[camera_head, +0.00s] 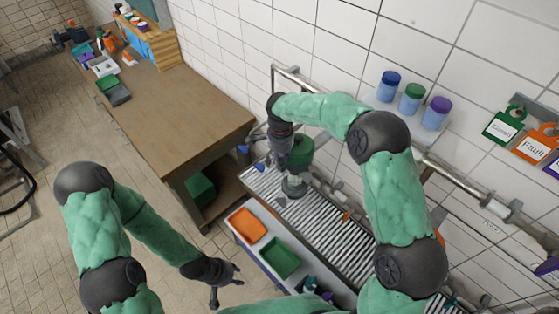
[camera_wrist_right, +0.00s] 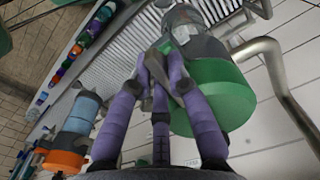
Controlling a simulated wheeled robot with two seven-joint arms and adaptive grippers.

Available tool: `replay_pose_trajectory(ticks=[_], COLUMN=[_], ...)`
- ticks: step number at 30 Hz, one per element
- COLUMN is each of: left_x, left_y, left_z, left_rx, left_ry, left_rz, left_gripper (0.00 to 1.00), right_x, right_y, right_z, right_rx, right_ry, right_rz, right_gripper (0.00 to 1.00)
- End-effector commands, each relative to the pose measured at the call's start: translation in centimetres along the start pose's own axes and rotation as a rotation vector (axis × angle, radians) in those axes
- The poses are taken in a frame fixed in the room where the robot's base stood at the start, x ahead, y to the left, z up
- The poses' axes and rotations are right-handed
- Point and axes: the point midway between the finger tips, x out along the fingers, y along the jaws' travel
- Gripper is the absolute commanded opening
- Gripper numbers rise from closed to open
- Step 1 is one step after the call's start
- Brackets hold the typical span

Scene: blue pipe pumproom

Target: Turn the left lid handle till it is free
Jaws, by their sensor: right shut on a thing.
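A green lid (camera_head: 301,152) sits on a grey filter body (camera_head: 295,186) above the slatted rack by the wall. In the right wrist view the green lid (camera_wrist_right: 222,92) is large, with the grey body (camera_wrist_right: 195,40) behind it. My right gripper (camera_head: 275,152) is at the left side of the lid. In the wrist view its purple fingers (camera_wrist_right: 163,72) are closed on a grey lid handle (camera_wrist_right: 180,86), which they partly hide. My left gripper (camera_head: 228,283) is open and empty, low over the floor and left of the trays.
A brown workbench (camera_head: 165,100) stands at the left. An orange tray (camera_head: 247,225) and a green tray (camera_head: 280,258) lie on a shelf before the slatted rack (camera_head: 335,235). A metal pipe (camera_head: 455,178) runs along the tiled wall. Hanging tags and coloured jars (camera_head: 411,98) are at upper right.

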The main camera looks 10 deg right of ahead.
Motion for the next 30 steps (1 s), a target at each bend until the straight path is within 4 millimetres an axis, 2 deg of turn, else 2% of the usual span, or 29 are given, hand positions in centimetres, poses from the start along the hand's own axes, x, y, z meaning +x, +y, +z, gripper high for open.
replay_pose_trajectory(ticks=[18,30], left_x=[1.8,2.0], left_y=[-0.6,-0.7], left_z=[-0.1,-0.1], left_rx=[0.0,0.0], left_ry=[0.0,0.0], left_rz=[0.0,0.0], left_gripper=[0.4,0.4], right_x=[0.1,0.0], right_y=[0.5,0.6], right_z=[-0.4,-0.5], right_rx=[-0.539,-0.706], right_ry=[0.0,0.0], right_rz=[0.0,0.0], right_gripper=[0.0,0.0])
